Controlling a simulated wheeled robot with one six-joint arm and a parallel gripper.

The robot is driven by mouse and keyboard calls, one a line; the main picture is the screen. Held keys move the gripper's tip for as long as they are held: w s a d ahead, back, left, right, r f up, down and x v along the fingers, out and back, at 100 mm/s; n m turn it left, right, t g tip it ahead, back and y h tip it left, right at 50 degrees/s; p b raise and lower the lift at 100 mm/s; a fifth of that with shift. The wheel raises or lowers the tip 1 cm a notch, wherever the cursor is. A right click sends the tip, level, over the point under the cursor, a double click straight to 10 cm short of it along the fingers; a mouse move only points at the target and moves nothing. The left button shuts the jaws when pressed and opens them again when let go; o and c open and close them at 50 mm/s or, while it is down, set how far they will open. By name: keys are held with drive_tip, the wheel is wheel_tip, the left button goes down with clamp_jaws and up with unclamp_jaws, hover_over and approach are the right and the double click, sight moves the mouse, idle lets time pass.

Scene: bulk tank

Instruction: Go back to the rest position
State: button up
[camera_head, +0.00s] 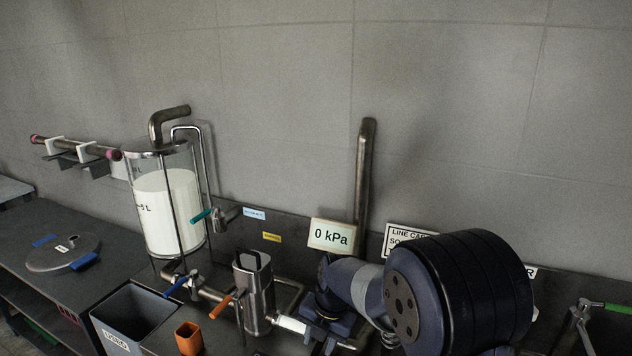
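My arm, dark blue and black with a grey band, fills the lower right of the head view. Its far end reaches left and down to the pipework, where my gripper (326,318) shows as a small dark shape. The fingers are too small and covered to tell whether they are open or shut. A white-sleeved pipe piece (290,324) lies just left of it; I cannot tell whether they touch.
A glass jar (178,212) of white liquid stands behind a steel canister (254,292). Blue (176,286) and orange (221,306) valve handles, a grey bin (135,318) and an orange cup (189,338) are nearby. A gauge (332,236) reads 0 kPa. A lid (63,253) lies left.

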drive_tip(key=shift+d+r, duration=0.1)
drive_tip(key=shift+r, duration=0.15)
wheel_tip(320, 180, up, 10)
drive_tip(key=s+d, duration=0.1)
drive_tip(key=d, duration=0.1)
drive_tip(key=f, duration=0.3)
drive_tip(key=a+f, duration=0.1)
drive_tip(key=f, duration=0.2)
drive_tip(key=a+f, duration=0.1)
drive_tip(key=f, duration=0.3)
drive_tip(key=shift+w+f, duration=0.1)
drive_tip(key=shift+w, duration=0.3)
drive_tip(key=shift+w+a+f+m+p, duration=0.1)
drive_tip(key=shift+w+a+m+p, duration=0.2)
drive_tip(key=shift+a+m+p, duration=0.25)
drive_tip(key=shift+s, duration=0.15)
